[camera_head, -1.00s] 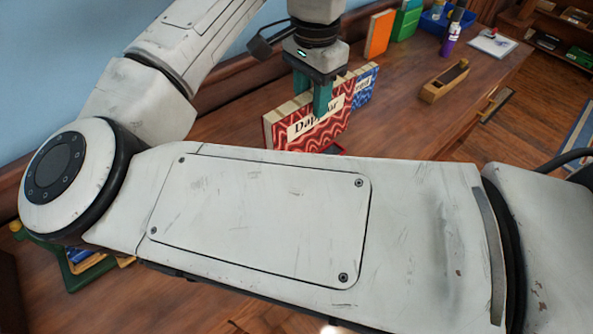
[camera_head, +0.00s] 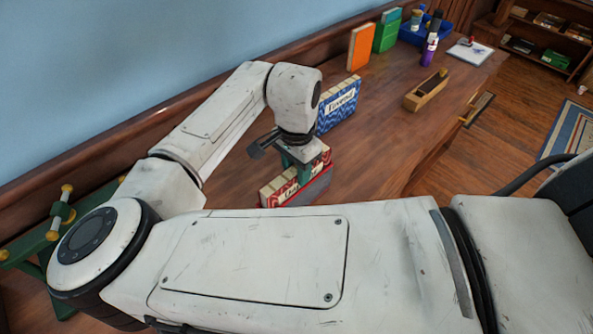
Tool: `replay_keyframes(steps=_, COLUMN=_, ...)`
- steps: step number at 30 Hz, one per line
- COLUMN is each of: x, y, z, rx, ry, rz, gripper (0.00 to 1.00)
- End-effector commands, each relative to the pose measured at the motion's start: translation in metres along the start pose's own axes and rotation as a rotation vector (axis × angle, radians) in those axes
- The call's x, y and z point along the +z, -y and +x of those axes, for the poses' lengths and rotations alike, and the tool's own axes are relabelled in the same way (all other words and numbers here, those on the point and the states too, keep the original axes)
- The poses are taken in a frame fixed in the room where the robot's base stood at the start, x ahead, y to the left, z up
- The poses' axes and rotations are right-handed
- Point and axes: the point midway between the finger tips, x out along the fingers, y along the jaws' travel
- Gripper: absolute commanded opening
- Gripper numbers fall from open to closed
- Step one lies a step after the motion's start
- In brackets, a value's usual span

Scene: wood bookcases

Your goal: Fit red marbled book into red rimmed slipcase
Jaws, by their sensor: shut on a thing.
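The red marbled book (camera_head: 275,192) stands upright with its pale label partly showing. My gripper (camera_head: 299,171) is above it, with its teal fingers shut on its upper part. The grey slipcase (camera_head: 314,190) with a red rim stands around the lower part of the book. Its near wall covers part of the book's face, and the book's top part stands above the rim. My own arm hides the slipcase's base, so I cannot tell how deep the book sits.
A blue marbled book (camera_head: 338,106) stands just behind. An orange book (camera_head: 360,47), a green book (camera_head: 386,36), a blue bin (camera_head: 410,34) and a purple bottle (camera_head: 429,48) are farther back. A wooden plane (camera_head: 427,90) lies right. A green stand (camera_head: 62,214) is at left.

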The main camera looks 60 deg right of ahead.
Motion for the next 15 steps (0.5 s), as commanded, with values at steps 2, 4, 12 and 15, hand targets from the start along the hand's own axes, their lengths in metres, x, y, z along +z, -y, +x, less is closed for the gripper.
replay_keyframes(steps=2, x=0.000, y=0.000, z=0.009, rx=0.000, ry=-0.001, rz=0.000, gripper=0.00)
replay_keyframes(steps=4, x=0.000, y=0.000, z=0.013, rx=0.000, ry=0.000, rz=0.001, gripper=0.00)
replay_keyframes(steps=12, x=-0.001, y=0.000, z=0.014, rx=0.000, ry=-0.001, rz=0.001, gripper=0.00)
replay_keyframes(steps=15, x=0.000, y=0.000, z=0.016, rx=0.000, ry=0.000, rz=0.001, gripper=0.39)
